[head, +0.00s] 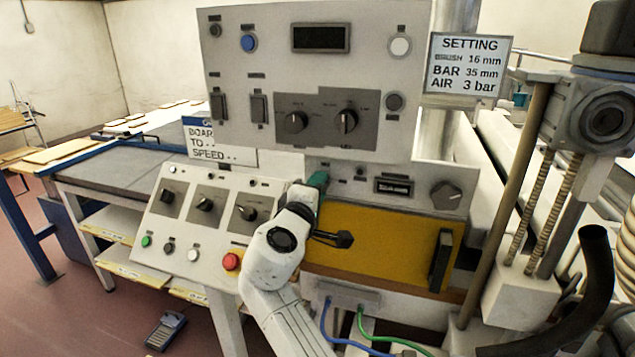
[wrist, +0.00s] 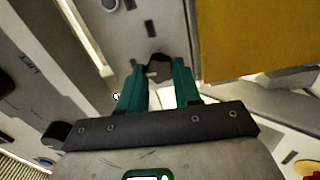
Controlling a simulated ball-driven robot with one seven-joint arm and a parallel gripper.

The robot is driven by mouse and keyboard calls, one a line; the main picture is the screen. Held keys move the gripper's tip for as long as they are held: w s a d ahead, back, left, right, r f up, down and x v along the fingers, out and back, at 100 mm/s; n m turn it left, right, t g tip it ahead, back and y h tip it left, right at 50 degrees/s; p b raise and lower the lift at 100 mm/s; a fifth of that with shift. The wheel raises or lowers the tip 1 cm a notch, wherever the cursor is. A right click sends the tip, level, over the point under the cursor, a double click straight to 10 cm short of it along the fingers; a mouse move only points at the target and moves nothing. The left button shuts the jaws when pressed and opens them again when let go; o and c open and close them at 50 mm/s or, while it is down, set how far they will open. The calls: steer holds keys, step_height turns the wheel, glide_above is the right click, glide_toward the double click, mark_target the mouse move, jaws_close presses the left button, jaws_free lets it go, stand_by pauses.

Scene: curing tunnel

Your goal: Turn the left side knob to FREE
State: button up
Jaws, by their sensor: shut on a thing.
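My gripper (head: 318,181) reaches up to the panel strip just above the yellow door, left of the small display; its teal fingers show there in the head view. In the wrist view my gripper (wrist: 160,76) has its two teal fingers either side of a small dark knob (wrist: 158,67) and is shut on it. In the head view this knob is hidden behind my gripper and wrist. Its pointer direction and any FREE marking cannot be read in either view.
A second dark knob (head: 446,195) sits right of the small display (head: 394,186). The yellow door (head: 385,245) lies below. A red button (head: 231,261) is on the sloped console (head: 165,225) left of my arm. The setting sign (head: 467,65) hangs upper right.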

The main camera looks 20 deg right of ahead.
steer(key=shift+a+n+p, duration=0.1)
steer(key=shift+n+p, duration=0.2)
steer(key=shift+n, duration=0.3)
steer(key=o, duration=1.1)
steer(key=shift+c, duration=0.2)
steer(key=b+v, duration=0.2)
steer(key=v, duration=0.8)
steer(key=shift+s+a, duration=0.2)
steer(key=shift+s, duration=0.1)
steer(key=shift+f, duration=0.1)
